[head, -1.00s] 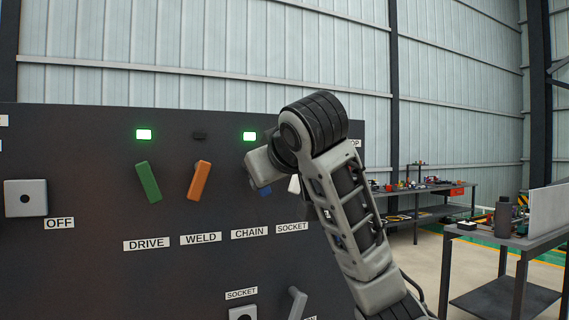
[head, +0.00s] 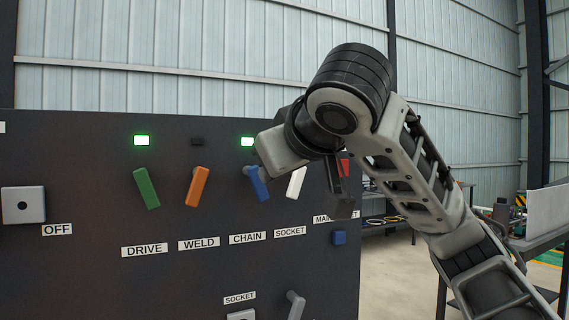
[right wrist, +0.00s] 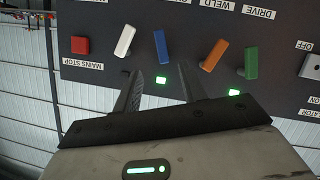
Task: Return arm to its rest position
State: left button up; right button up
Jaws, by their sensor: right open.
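My right arm reaches in from the lower right in the head view, its wrist bent in front of the panel's right part. A dark finger of my right gripper (head: 341,190) hangs below the wrist; the rest is hidden by the arm. In the right wrist view my right gripper (right wrist: 159,70) is open with nothing between its fingers. The fingers overlap the panel near the white handle (right wrist: 124,41) and blue handle (right wrist: 162,47); contact cannot be told. My left gripper is not in view.
The dark panel (head: 80,270) carries a green handle (head: 146,188), an orange handle (head: 197,186) and a red button (right wrist: 80,45). Green lamps above DRIVE (head: 141,140) and CHAIN (head: 247,141) are lit; the WELD lamp (head: 198,141) is dark. A workbench (head: 535,242) stands at right.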

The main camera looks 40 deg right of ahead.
dwell(0.3)
jog(key=w+a+f+n+g+y, duration=0.1)
jog(key=w+a+f+n+y, duration=0.35)
jog(key=f, duration=0.85)
jog(key=w+a+f+n+g+y, duration=0.1)
jog(key=a+f+g, duration=0.1)
jog(key=a+f, duration=0.85)
jog(key=s+d+f+m+g, duration=0.1)
jog(key=s+f, duration=0.4)
jog(key=f, duration=0.4)
jog(key=s+f+m+g, duration=0.1)
jog(key=s+f+g, duration=0.1)
jog(key=s+f, duration=0.45)
jog(key=s+d+f+m+g, duration=0.1)
jog(key=s+f, duration=0.3)
jog(key=f, duration=0.6)
jog(key=s+d+f+g, duration=0.2)
jog(key=s+f, duration=0.3)
jog(key=s, duration=0.3)
jog(key=w+a+f+t+y, duration=0.1)
jog(key=w+a+f+t, duration=0.1)
jog(key=f, duration=0.3)
jog(key=w+a+f+t+y, duration=0.1)
jog(key=w+a+f+t, duration=0.1)
jog(key=w+f+t, duration=0.1)
jog(key=shift+w+a+f+t, duration=0.3)
jog(key=shift+f+t, duration=0.3)
jog(key=shift+f, duration=0.35)
